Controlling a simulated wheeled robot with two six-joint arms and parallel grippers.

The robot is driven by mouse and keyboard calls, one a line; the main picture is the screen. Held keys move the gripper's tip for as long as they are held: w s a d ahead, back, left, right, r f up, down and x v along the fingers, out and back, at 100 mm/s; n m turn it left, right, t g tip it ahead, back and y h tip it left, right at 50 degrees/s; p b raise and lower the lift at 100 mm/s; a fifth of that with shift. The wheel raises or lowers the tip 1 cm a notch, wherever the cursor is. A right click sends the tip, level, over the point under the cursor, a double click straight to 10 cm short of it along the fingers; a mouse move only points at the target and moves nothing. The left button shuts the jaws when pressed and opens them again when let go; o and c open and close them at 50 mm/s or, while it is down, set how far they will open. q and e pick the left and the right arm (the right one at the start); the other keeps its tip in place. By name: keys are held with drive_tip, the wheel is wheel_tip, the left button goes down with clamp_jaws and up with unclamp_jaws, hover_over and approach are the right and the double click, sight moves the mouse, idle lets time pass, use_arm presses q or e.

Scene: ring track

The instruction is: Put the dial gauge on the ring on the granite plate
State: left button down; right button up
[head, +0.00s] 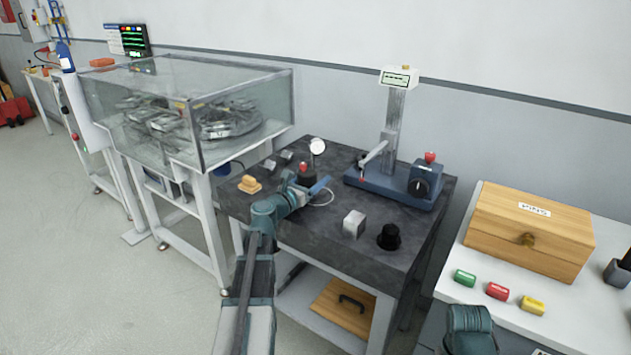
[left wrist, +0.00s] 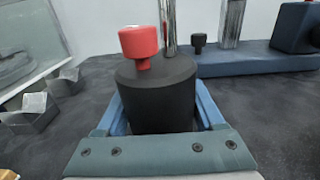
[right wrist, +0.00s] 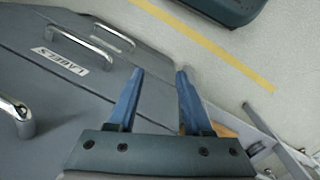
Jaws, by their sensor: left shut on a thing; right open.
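The dial gauge has a round white dial (head: 317,147) on a post over a black cylindrical base with a red knob. In the left wrist view the black base (left wrist: 157,97) stands upright between my blue fingers. My left gripper (head: 310,184) is shut on that base, over the granite plate (head: 318,240). I cannot tell whether the base touches the plate. A thin white ring (head: 328,199) shows on the plate just right of the gripper, partly hidden by it. My right gripper (right wrist: 158,76) is open and empty, above a grey surface with drawer handles.
A blue-based measuring stand (head: 395,188) is at the plate's back right. A metal block (head: 353,225) and black knob (head: 389,238) stand front right. A wooden box (head: 525,235) is on the right-hand bench.

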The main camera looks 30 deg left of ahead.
use_arm(q)
drive_tip(key=shift+f, duration=0.25)
unclamp_jaws()
drive_tip(key=s, duration=0.9)
drive_tip(key=s+a+r, duration=0.1)
drive_tip(key=s, duration=0.3)
drive_tip(key=shift+s+r+p, duration=0.1)
drive_tip(key=shift+s+p, duration=0.25)
drive_tip(key=shift+s, duration=0.05)
